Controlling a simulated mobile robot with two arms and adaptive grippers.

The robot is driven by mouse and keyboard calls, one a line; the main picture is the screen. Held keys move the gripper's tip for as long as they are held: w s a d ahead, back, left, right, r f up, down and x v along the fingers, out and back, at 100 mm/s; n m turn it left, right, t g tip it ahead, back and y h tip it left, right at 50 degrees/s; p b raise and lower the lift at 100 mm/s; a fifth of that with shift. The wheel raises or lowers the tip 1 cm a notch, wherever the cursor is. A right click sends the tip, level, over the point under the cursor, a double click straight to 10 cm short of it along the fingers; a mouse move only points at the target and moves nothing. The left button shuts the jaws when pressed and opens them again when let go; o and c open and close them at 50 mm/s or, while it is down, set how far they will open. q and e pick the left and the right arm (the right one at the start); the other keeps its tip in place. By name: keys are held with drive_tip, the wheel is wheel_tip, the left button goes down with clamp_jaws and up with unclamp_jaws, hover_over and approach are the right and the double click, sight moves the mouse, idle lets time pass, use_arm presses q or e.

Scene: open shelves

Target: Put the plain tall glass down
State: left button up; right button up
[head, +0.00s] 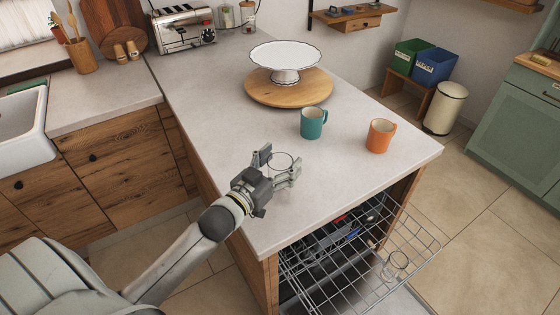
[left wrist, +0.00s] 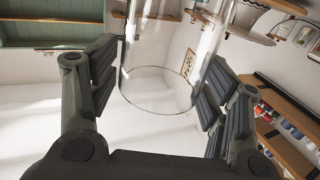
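The plain tall glass (head: 281,161) is clear and hard to make out against the pale worktop; its round rim shows between the fingers of my left gripper (head: 279,165). The glass is over the near part of the worktop (head: 230,150). Its base is hard to see, so I cannot tell whether it touches the worktop. My right gripper is not in view.
A teal mug (head: 312,123) and an orange mug (head: 380,135) stand to the right. Behind them a white cake stand (head: 285,56) sits on a round wooden board (head: 288,88). A pulled-out wire rack (head: 350,250) holds another glass (head: 395,266). The worktop left of the mugs is clear.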

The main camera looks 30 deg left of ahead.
use_arm(q)
drive_tip(key=shift+r, duration=0.15)
drive_tip(key=shift+s, duration=0.25)
drive_tip(key=s+a+b, duration=0.1)
drive_tip(key=s+b, duration=0.1)
drive_tip(key=s, duration=0.9)
drive_tip(key=shift+s+a+b, duration=0.25)
drive_tip(key=shift+a+b, duration=0.05)
drive_tip(key=shift+b, duration=0.05)
